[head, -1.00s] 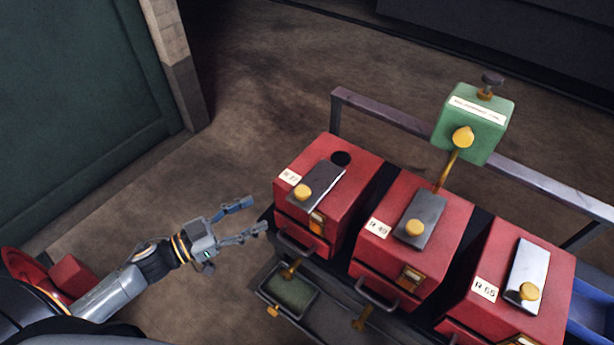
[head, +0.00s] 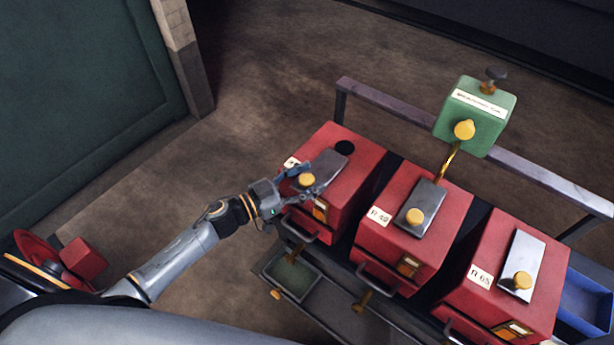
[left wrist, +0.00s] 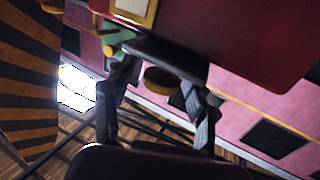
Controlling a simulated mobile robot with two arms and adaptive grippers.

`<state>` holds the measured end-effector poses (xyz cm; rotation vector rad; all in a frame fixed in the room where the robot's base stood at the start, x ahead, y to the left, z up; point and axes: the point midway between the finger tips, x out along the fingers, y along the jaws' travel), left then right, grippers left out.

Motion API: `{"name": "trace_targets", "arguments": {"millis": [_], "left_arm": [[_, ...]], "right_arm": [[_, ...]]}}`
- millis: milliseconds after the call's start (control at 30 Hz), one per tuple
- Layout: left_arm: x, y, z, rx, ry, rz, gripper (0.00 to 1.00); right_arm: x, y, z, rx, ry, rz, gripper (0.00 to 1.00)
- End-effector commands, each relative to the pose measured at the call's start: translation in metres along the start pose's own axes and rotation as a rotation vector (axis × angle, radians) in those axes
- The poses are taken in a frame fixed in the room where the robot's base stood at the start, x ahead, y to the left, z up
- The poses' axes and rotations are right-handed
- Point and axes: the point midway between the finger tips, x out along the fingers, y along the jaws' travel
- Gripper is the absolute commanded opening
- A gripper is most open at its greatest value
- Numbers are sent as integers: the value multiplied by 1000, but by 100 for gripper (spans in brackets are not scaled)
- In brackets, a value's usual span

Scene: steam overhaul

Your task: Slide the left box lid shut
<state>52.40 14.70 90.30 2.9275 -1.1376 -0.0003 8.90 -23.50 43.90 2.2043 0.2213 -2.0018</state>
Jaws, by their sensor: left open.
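The left red box (head: 350,190) stands on the cart at the left end of a row of red boxes. Its grey sliding lid (head: 328,164) lies on top, and a dark round hole (head: 344,148) shows uncovered beyond the lid's far end. A yellow knob (head: 307,180) sits on the lid's near end. My left gripper (head: 303,179) is open with its fingers on either side of the knob. In the left wrist view the knob (left wrist: 163,80) shows between the two open fingers, below the dark lid (left wrist: 165,58); contact cannot be told. My right gripper is not in view.
The middle box (head: 445,240) and right box (head: 545,245) stand to the right with similar lids. A green box (head: 478,110) on a yellow rod rises behind.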

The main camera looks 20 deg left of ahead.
Motion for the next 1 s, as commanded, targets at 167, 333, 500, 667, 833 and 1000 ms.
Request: {"name": "trace_targets", "arguments": {"millis": [167,333,500,667,833,1000], "left_arm": [[0,0,0,0,-1,0,57],[0,0,0,0,0,0,33],[0,0,0,1,0,0,0],[0,0,0,1,0,0,0],[15,-7,0,2,1,-1,0],[43,-19,0,2,2,-1,0]], "right_arm": [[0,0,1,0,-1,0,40],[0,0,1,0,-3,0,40],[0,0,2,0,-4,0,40],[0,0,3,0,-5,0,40],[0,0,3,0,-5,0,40],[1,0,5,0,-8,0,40]]}}
